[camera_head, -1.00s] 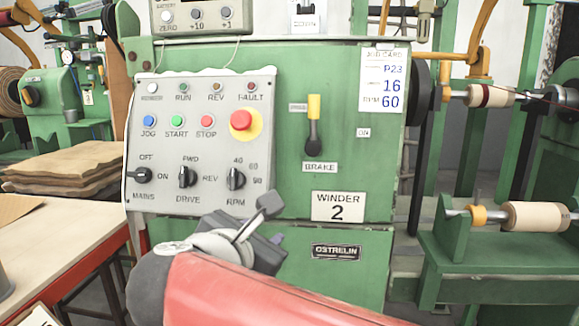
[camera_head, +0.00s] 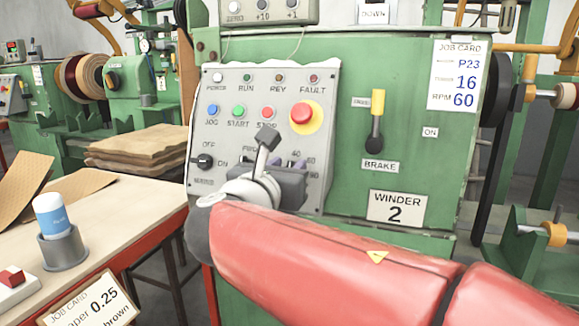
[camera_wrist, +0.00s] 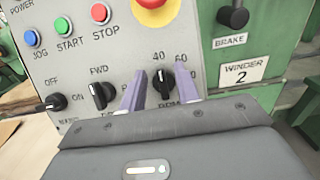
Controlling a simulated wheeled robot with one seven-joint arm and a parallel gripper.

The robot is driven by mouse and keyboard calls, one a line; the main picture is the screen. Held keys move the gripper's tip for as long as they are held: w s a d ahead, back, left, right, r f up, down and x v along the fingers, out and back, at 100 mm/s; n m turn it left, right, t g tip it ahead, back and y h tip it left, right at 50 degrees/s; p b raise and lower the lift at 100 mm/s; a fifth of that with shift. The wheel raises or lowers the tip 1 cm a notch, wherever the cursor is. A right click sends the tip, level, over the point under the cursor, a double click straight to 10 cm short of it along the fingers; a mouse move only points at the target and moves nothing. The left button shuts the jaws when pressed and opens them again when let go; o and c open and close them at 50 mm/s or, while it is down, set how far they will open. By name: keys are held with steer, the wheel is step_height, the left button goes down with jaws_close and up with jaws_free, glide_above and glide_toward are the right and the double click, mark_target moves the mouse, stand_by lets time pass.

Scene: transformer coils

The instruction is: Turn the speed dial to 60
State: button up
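The speed dial (camera_wrist: 163,86), a black knob marked RPM, is on the grey control panel (camera_head: 325,110). In the wrist view it shows between my gripper's two purple fingers. Its grip bar stands roughly upright, near the 40 mark; the exact setting is hard to read. My gripper (camera_wrist: 160,70) is open, with one finger on each side of the dial in the picture. I cannot tell whether they touch it. In the head view my gripper (camera_head: 288,163) hides the dial.
The drive knob (camera_wrist: 102,95) and mains knob (camera_wrist: 56,102) sit left of the dial. The red stop button (camera_head: 302,113) is above. A brake lever (camera_head: 376,130) is to the right. A job card (camera_head: 457,76) reads RPM 60. A table (camera_head: 135,220) stands at left.

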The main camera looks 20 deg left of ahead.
jaws_close()
steer(key=shift+m, duration=0.3)
steer(key=m+h, duration=0.1)
steer(key=m, duration=0.2)
steer(key=m+g+h+b, duration=0.1)
steer(key=m+h, duration=0.1)
steer(key=m, duration=0.2)
steer(key=m+g+h, duration=0.1)
steer(key=m, duration=0.2)
steer(key=shift+d+f+b, duration=0.1)
steer(key=shift+d+b, duration=0.15)
steer(key=shift+b, duration=0.15)
steer(key=shift+m+h, duration=0.3)
steer(key=shift+m, duration=0.1)
jaws_free()
